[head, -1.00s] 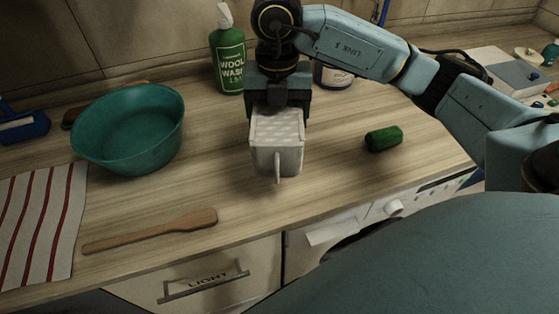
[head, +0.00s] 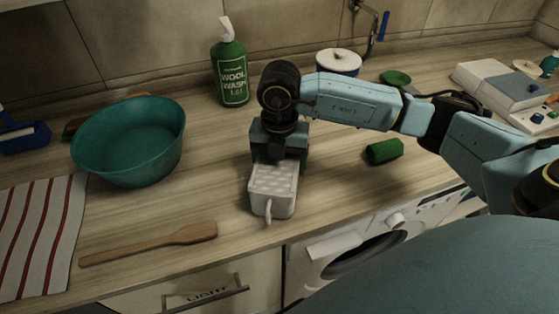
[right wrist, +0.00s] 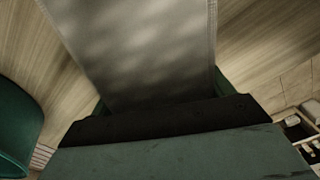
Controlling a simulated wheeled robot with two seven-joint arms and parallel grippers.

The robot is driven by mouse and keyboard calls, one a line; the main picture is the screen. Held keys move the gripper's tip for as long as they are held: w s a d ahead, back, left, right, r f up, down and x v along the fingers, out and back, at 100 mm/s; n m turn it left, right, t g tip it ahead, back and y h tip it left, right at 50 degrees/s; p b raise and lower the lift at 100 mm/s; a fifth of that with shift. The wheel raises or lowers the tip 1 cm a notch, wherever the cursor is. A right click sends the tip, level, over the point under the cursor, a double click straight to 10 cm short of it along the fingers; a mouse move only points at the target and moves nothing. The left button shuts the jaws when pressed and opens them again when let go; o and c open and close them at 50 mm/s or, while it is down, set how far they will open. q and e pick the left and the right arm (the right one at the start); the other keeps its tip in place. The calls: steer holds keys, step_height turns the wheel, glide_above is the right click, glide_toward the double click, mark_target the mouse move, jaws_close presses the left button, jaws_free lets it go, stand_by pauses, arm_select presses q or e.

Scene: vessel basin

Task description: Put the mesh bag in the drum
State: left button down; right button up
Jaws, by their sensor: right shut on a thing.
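The pale mesh bag (head: 272,190) is box-shaped, with a dotted face and a small loop at its near end. My right gripper (head: 276,160) is shut on its far end and holds it over the counter, near the front edge. In the right wrist view the bag (right wrist: 140,45) is a grey shape filling the upper middle, against the dark jaw. The washing machine (head: 325,245) is under the counter, right of the bag. Its round dark front (head: 370,257) shows partly; the drum's inside cannot be made out. My left gripper is not in view.
A teal bowl (head: 128,142), a striped towel (head: 38,235) and a wooden spatula (head: 150,244) are to the left. A green roll (head: 384,151) lies to the right. The counter's front edge runs below the bag.

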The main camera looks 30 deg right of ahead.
steer(key=o, duration=0.6)
steer(key=shift+f, duration=0.2)
steer(key=o, duration=0.4)
steer(key=shift+o, duration=0.2)
steer(key=shift+r, duration=0.2)
steer(key=shift+r, duration=0.3)
step_height(320, 180, up, 12)
steer(key=shift+f, duration=0.25)
